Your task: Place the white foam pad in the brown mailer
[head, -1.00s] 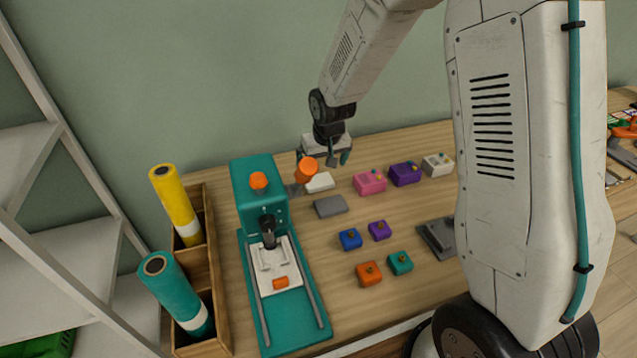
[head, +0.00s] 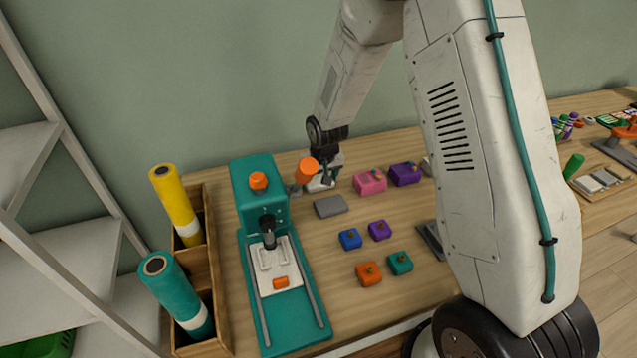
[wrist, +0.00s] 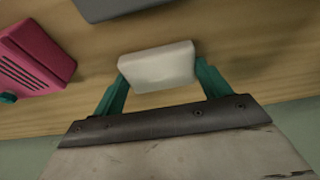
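The white foam pad (head: 318,185) lies on the far part of the wooden table, behind a flat grey block. It also shows in the wrist view (wrist: 158,68) as a pale rounded block between my fingertips. My gripper (head: 327,174) is low over the pad. In the wrist view its two teal fingers (wrist: 160,76) stand one on each side of the pad, very close to its ends. The fingers look spread, and I see no clear grip. I cannot make out a brown mailer in any view.
The grey block (head: 330,206), a pink box (head: 369,182) and a purple box (head: 405,173) are close to the pad. A teal press (head: 258,200) and an orange cylinder (head: 306,170) stand left of it. Small coloured blocks lie nearer. A wooden holder (head: 222,318) holds rolls.

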